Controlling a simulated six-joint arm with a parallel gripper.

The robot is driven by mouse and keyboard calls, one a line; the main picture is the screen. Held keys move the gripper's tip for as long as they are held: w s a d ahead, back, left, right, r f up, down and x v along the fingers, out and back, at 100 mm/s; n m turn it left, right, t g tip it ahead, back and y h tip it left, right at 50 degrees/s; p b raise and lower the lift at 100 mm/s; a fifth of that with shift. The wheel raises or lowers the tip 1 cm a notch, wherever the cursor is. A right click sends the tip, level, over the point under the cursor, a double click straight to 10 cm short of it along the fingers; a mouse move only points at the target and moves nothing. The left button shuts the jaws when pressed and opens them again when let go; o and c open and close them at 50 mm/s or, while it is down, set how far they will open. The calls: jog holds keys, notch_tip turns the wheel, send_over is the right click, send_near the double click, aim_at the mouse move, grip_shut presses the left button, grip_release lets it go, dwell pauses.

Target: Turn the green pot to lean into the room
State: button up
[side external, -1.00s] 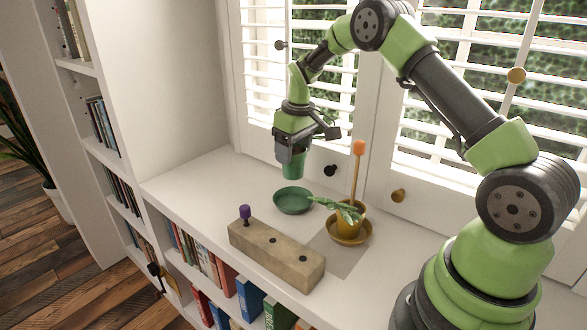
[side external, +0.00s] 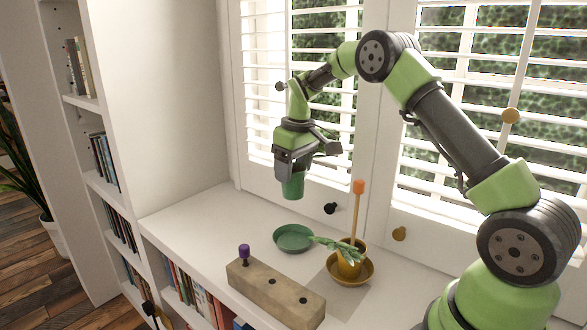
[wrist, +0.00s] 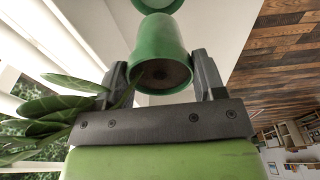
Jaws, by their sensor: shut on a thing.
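My gripper (side external: 292,178) is shut on the green pot (side external: 293,188) and holds it upright in the air above the green saucer (side external: 293,238). In the wrist view the green pot (wrist: 160,50) sits between both fingers, with dark soil in its mouth. Its leaves (wrist: 50,112) reach out to the left, toward the window blinds. In the side view these leaves are hard to make out behind my gripper. The saucer (wrist: 158,4) shows at the top edge of the wrist view, apart from the pot.
A yellow pot (side external: 347,268) with a leaning plant and an orange-tipped stick (side external: 358,210) stands in a yellow saucer. A wooden block (side external: 275,291) with a purple-topped peg (side external: 244,252) lies in front. Shutters (side external: 455,110) stand behind. The shelf top is clear at left.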

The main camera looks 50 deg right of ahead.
jog(key=shift+f+m, duration=0.65)
jog(key=shift+f, duration=1.4)
jog(key=shift+f+m, duration=0.7)
jog(key=shift+f, duration=1.4)
jog(key=shift+f+m, duration=0.65)
jog(key=shift+f, duration=1.4)
jog(key=o, duration=1.2)
